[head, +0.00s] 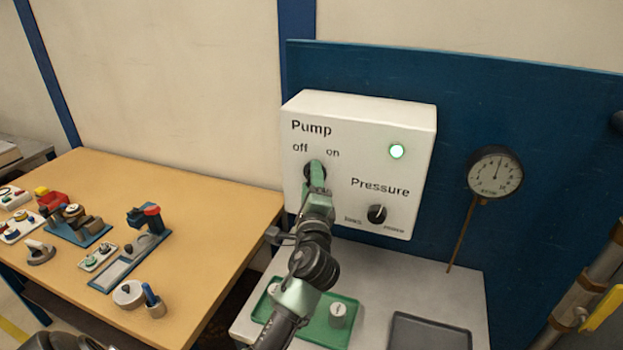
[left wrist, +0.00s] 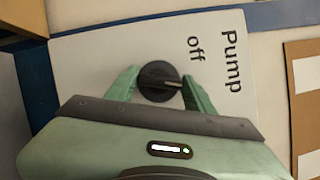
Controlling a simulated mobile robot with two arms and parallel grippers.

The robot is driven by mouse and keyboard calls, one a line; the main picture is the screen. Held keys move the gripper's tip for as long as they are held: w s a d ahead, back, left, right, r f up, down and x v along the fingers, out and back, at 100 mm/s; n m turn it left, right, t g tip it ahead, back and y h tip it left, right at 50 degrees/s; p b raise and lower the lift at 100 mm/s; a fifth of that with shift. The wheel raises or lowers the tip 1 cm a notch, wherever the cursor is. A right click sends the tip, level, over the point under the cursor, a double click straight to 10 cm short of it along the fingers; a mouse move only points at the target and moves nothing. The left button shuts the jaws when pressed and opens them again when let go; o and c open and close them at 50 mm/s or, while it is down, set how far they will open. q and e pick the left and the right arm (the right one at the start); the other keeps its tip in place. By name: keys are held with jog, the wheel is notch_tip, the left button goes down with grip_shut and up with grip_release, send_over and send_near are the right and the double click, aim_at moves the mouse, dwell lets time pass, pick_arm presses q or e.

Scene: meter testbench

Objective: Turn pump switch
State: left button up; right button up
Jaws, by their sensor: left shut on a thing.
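The white control box (head: 357,130) is mounted on the blue panel. Its black pump switch (head: 308,171) sits under the words "off" and "on" and is partly hidden by my left gripper (head: 316,175). In the left wrist view the round black pump switch (left wrist: 158,82) lies between the two green fingers of my left gripper (left wrist: 160,88), which is shut on it. A light pointer line on the knob shows there. My right gripper is not in view.
The black pressure knob (head: 377,214) is at the lower right of the box. A round gauge (head: 495,172) stands to the right. A green tray (head: 343,334) and a dark tray (head: 430,333) lie below. A wooden table (head: 215,215) with several parts is at left.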

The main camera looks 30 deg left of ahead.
pick_arm(q)
jog(key=n+g+h+p, duration=0.1)
jog(key=n+p, duration=0.1)
jog(key=n, duration=0.1)
jog(key=n+p, duration=0.3)
jog(key=n+g+h+p, duration=0.1)
jog(key=n+p, duration=0.1)
jog(key=p, duration=0.1)
jog(key=shift+r+n+g+h, duration=0.2)
jog(key=shift+n+g+h, duration=0.1)
jog(key=shift+n, duration=0.1)
jog(key=shift+f, duration=0.1)
jog(key=o, duration=1.4)
